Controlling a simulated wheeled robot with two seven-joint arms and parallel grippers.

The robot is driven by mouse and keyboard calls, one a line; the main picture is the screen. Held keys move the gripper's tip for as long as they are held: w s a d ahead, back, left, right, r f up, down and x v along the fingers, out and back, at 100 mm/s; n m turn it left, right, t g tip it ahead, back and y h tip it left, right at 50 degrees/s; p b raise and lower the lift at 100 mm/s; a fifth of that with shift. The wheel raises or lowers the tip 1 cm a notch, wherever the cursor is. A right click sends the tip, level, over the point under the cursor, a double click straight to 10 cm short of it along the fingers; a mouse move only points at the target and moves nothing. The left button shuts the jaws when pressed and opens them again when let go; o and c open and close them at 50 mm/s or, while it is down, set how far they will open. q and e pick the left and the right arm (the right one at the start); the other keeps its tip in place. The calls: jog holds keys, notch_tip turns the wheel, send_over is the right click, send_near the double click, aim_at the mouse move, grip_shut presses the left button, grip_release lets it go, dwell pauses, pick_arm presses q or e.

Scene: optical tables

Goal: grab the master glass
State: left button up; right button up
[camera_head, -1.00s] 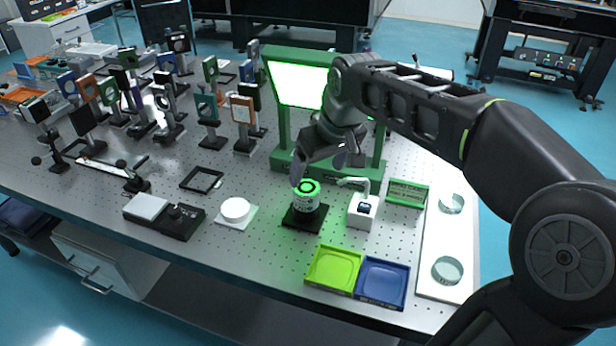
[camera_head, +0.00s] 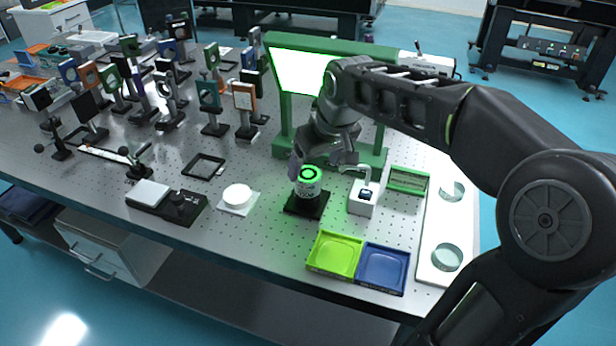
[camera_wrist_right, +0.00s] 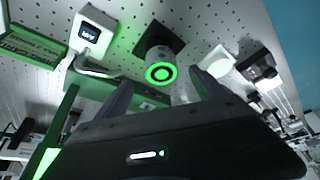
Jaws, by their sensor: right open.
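A short white cylinder with a glowing green ring on top (camera_head: 309,182) stands upright on a black square base. I cannot tell for sure whether it is the master glass. My right gripper (camera_head: 322,162) is open just behind and above it, pointing down. In the right wrist view the cylinder (camera_wrist_right: 161,68) shows beyond the gap between the two dark fingers, with no contact visible. Two clear round glass pieces, one farther back (camera_head: 452,191) and one nearer (camera_head: 447,257), sit on a white board at the right. My left gripper is not in view.
A white device with a bent spout (camera_head: 361,203) stands close right of the cylinder. A green frame with a lit panel (camera_head: 287,130) rises behind. A lime tray (camera_head: 335,254) and a blue tray (camera_head: 382,268) lie in front. A white disc (camera_head: 237,195) lies left.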

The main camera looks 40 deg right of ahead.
aim_at(309, 175)
jog(key=x, duration=0.4)
jog(key=shift+w+f, duration=0.2)
jog(key=shift+f, duration=0.05)
jog(key=shift+c, duration=0.5)
jog(key=shift+r, duration=0.1)
jog(key=c, duration=1.5)
